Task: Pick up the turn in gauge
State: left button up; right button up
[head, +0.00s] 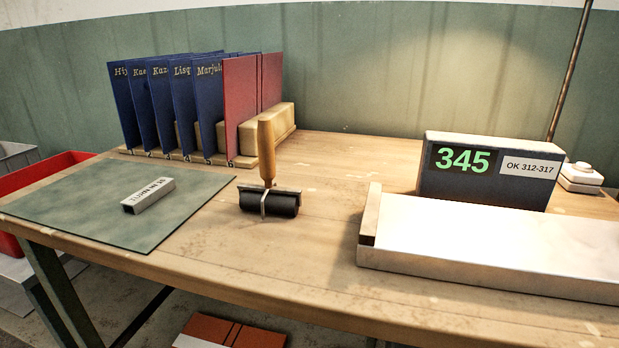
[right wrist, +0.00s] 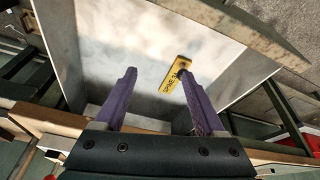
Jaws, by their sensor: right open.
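A small grey metal bar (head: 148,195) with dark lettering, which looks like the turn-in gauge, lies on the green mat (head: 60,203) at the left of the bench in the head view. Its lettering is too small to read surely. My right gripper (right wrist: 157,76) shows only in the right wrist view, with its two purple fingers spread apart and nothing between them. A yellow tag (right wrist: 175,74) reading "SPINE" lies beyond, close to the right finger in the picture, on a pale surface. My left gripper is in neither view.
A roller with an upright wooden handle (head: 266,155) stands right of the mat. Blue and red boards (head: 182,105) stand in a wooden rack behind. A display box (head: 485,172) reads 345, behind a pale trough (head: 480,262). A red bin (head: 40,178) is left of the bench.

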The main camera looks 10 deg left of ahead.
aim_at(148, 195)
jog(key=u, duration=1.1)
